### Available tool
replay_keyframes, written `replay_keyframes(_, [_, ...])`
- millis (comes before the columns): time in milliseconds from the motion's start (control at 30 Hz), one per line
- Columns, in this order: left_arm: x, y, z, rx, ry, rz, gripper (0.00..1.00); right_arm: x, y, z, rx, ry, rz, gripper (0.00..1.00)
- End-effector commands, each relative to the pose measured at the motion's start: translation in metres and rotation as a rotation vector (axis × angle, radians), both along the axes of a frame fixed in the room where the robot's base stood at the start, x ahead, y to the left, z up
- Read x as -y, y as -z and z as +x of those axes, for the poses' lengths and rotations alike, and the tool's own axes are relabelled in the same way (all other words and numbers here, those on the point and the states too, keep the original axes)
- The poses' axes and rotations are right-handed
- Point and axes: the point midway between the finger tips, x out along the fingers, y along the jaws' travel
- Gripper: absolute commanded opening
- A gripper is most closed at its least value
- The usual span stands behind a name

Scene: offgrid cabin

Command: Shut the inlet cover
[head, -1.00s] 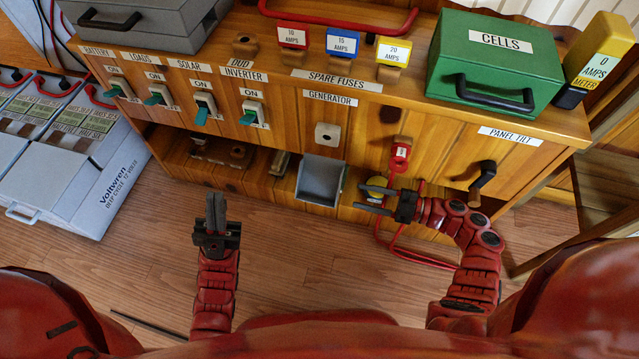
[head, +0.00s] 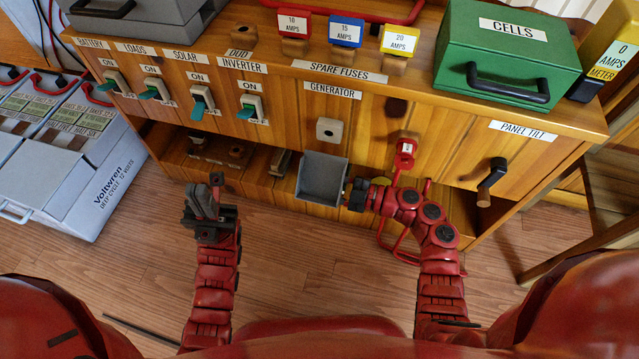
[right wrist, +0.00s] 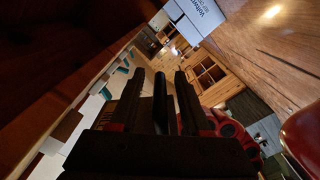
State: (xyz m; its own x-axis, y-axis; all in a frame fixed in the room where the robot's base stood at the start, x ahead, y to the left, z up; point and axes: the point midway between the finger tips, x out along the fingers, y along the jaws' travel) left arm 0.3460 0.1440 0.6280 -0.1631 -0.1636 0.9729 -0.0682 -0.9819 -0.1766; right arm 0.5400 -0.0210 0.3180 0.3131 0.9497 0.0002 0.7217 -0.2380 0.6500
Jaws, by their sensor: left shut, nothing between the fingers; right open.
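The inlet cover (head: 322,178) is a grey, shallow, tray-like flap. It stands open, sticking out from the wooden cabinet front below the GENERATOR label and the pale square inlet (head: 328,129). My right gripper (head: 350,190) is at the cover's right edge; its fingertips are partly hidden there. In the right wrist view its fingers (right wrist: 160,95) are apart, with a dark upright slab between them that may be the cover seen edge-on. I cannot tell whether they touch it. My left gripper (head: 207,200) is shut and empty, above the floor left of the cover.
A red plug (head: 405,152) with a red cable hangs right of the cover, near my right arm. The PANEL TILT crank (head: 491,179) juts out farther right. Switches (head: 155,88) line the left front. The floor (head: 290,270) between my arms is clear.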

Motion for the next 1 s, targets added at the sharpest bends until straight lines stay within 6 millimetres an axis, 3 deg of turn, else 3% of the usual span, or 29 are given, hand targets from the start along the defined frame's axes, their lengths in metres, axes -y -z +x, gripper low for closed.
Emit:
replay_keyframes(133, [-0.0001, 0.0004, 0.0002, -0.002, 0.0, 0.0, 0.0, 0.0001, 0.0, -0.0002, 0.0, 0.0, 0.0, 0.45])
replay_keyframes(400, [-0.0001, 0.0006, 0.0003, -0.003, -0.001, 0.0, 0.0, 0.0001, -0.0002, -0.0002, 0.001, -0.001, 0.0, 0.0])
replay_keyframes(1000, [-0.0001, 0.0006, 0.0004, -0.004, -0.001, 0.0, 0.0, 0.0002, -0.0009, -0.0001, 0.002, -0.001, 0.002, 0.0])
